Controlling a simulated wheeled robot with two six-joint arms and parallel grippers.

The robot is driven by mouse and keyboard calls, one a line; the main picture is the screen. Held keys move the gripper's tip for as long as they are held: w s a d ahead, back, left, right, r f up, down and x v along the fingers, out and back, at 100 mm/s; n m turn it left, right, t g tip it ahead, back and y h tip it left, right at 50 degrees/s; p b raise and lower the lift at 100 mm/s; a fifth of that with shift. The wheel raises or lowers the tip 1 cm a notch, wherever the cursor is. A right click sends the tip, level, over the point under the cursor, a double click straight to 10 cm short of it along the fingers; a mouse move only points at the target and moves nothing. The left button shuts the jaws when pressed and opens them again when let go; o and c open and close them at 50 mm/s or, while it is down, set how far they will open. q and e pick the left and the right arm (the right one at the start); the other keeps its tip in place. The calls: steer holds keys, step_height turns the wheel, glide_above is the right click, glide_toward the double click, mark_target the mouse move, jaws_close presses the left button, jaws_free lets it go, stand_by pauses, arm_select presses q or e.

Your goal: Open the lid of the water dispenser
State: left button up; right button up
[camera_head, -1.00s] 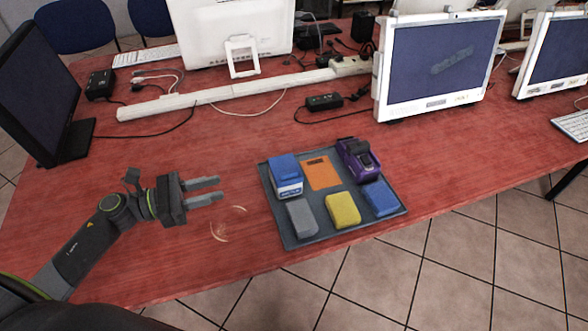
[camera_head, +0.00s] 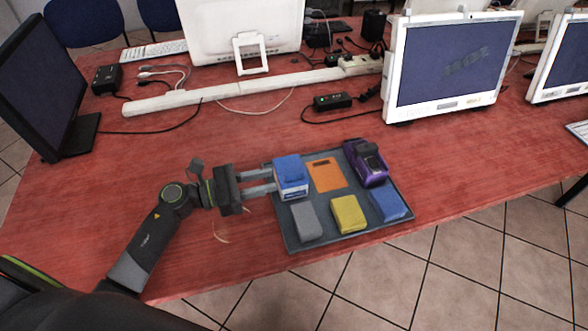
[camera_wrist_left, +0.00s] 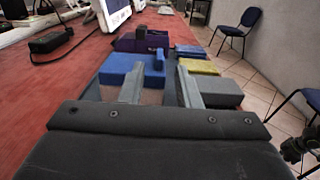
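A small box with a blue top and a white-and-blue label (camera_head: 290,175) stands at the back left of a dark grey tray (camera_head: 295,243) on the red table. My left gripper (camera_head: 273,180) comes in from the left, its two fingers apart, with the tips close to the box's left side. In the left wrist view the blue box (camera_wrist_left: 118,68) lies just ahead of the fingertips; whether they touch it I cannot tell.
The tray also holds an orange flat piece (camera_head: 325,174), a purple device (camera_head: 366,165), and grey (camera_head: 307,221), yellow (camera_head: 349,214) and blue (camera_head: 388,203) blocks. Monitors (camera_head: 452,70), a white cable channel (camera_head: 215,93) and cables lie behind.

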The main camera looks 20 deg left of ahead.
mark_target(288, 175)
arm_select(q)
steer(key=p+x, duration=0.1)
steer(key=x, duration=0.5)
steer(key=shift+r, duration=0.15)
steer(key=shift+x, duration=0.8)
jaws_close()
